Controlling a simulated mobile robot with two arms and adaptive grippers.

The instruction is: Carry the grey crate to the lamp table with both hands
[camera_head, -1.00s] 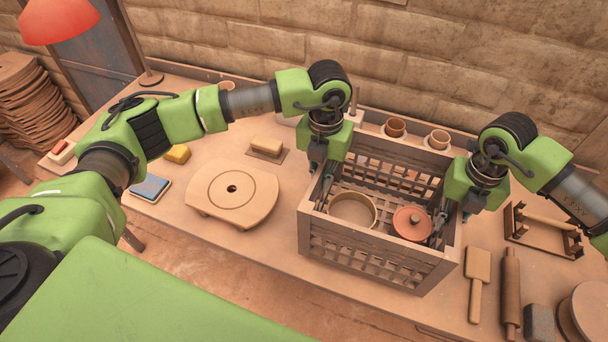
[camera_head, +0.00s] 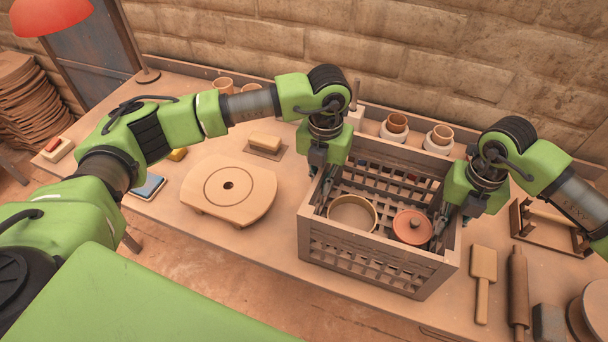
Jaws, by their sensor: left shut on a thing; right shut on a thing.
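The grey crate (camera_head: 375,258), a slatted box that looks brownish here, is level over the right part of a long wooden table (camera_head: 165,215). A red lamp (camera_head: 50,15) stands at this table's far left end. In the crate are a round tan sieve-like ring (camera_head: 352,213) and a terracotta lidded pot (camera_head: 412,227). My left gripper (camera_head: 322,185) is shut on the crate's left wall, my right gripper (camera_head: 442,222) on its right wall. The fingertips are partly hidden. I cannot tell whether the crate's underside touches the table.
A round-topped board (camera_head: 229,190) lies left of the crate. Cups (camera_head: 394,126) stand close behind it. A wooden paddle (camera_head: 483,275), a rolling pin (camera_head: 518,290) and a wooden rack (camera_head: 550,225) lie to its right. A brick wall rises behind the table.

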